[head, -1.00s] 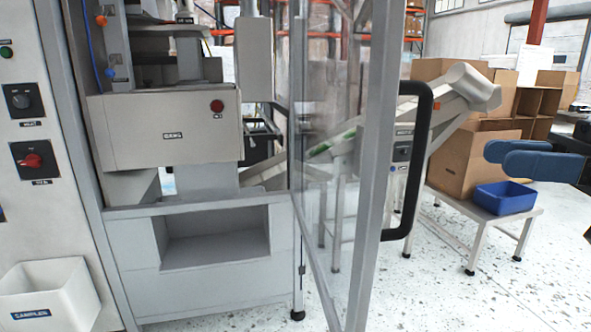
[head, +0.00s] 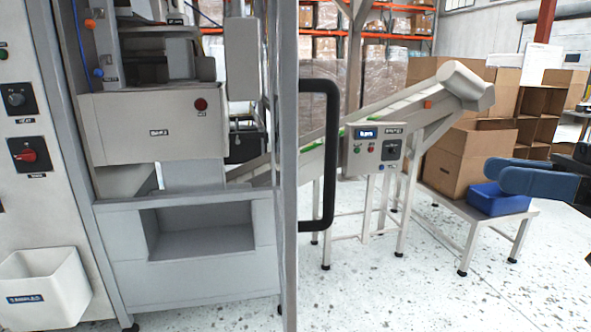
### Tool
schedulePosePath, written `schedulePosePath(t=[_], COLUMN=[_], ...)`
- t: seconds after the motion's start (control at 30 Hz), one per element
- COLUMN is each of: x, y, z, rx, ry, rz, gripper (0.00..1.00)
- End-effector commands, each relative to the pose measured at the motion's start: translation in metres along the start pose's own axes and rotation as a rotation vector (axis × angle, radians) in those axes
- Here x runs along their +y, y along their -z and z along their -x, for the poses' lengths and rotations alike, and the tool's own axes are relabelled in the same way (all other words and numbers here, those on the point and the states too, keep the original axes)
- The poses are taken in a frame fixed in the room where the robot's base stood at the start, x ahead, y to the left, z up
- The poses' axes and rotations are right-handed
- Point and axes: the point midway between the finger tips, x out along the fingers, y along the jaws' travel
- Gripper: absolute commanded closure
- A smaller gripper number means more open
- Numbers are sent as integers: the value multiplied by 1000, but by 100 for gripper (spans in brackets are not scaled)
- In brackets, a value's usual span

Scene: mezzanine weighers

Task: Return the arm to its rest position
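My gripper (head: 487,175) shows at the right edge of the head view, its blue padded fingers pointing left. One finger overlaps the other in this view, so the gap between them cannot be judged. Nothing shows held between them. It is in front of the blue bin (head: 497,203) and to the right of the conveyor, well apart from the door handle (head: 322,155).
A framed door with a black handle stands edge-on beside the weigher cabinet (head: 190,285). An inclined conveyor (head: 410,100) with a control box (head: 376,147) rises rightward. Cardboard boxes (head: 463,160) and a low bench (head: 520,220) stand right. A white samples bin (head: 45,290) is lower left. Speckled floor is clear in front.

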Motion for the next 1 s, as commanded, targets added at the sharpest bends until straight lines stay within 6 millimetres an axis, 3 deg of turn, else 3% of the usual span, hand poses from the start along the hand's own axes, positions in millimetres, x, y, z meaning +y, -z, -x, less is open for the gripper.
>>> schedulePosePath(t=[0.37,0.47,0.67,0.87,1.0], x=[15,18,13,-13,-43], y=[-60,-88,-166,-238,-280], z=[-21,-27,-34,-26,-14], rx=[46,58,71,54,28], ry=[-180,-263,-495,-731,-886], rz=[-195,-270,-439,-547,-581], gripper=[62,62,62,62,62])
